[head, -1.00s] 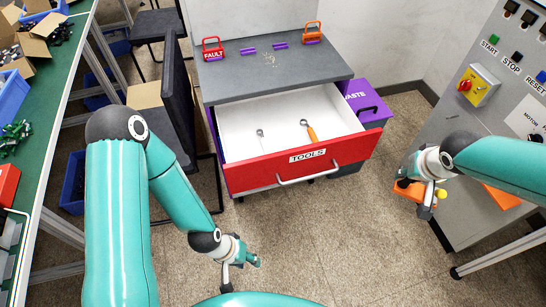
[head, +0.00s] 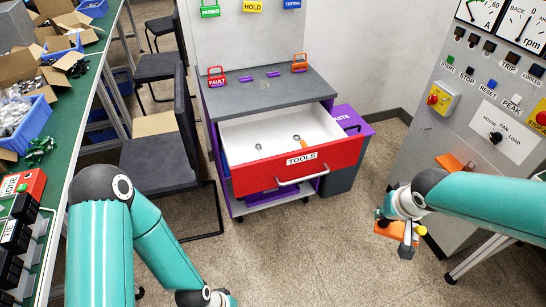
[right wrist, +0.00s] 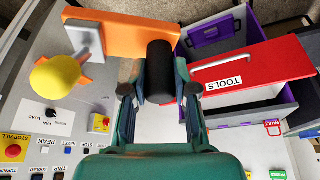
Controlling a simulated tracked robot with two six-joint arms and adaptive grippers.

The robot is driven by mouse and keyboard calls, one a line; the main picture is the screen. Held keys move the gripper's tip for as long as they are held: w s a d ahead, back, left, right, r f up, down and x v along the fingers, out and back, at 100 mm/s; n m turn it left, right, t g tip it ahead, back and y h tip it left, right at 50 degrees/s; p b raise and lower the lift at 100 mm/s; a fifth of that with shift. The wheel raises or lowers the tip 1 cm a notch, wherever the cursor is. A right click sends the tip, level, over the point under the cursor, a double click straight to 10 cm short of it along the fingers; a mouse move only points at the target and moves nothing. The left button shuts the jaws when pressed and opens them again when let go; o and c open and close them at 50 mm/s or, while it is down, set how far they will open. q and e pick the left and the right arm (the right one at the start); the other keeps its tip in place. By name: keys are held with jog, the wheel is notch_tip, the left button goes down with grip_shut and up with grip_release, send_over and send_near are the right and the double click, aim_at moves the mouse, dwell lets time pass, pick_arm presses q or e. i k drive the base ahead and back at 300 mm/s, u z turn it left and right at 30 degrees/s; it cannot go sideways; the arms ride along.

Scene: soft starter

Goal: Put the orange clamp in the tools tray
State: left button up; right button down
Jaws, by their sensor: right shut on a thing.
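The orange clamp (head: 390,231) has an orange bar, a black grip and a yellow knob. In the right wrist view the clamp (right wrist: 140,37) lies across the fingertips, its black grip between them. My right gripper (head: 403,222) is shut on it, in the air right of the drawer and in front of the grey panel; its fingers also show in the right wrist view (right wrist: 160,85). The tools tray (head: 250,182) is a pulled-out drawer with a red front labelled TOOLS and a white inside. My left gripper is below the head view's edge; only its arm shows.
A grey wrench (head: 258,146) and an orange-handled wrench (head: 299,139) lie in the drawer. A purple waste bin (head: 345,175) stands right of it, a dark chair (head: 165,160) left. The grey control panel (head: 450,130) is at right. Open floor lies in front of the drawer.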

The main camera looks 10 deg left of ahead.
aim_at(283, 148)
jog(key=u, duration=0.7)
jog(key=i, duration=1.65)
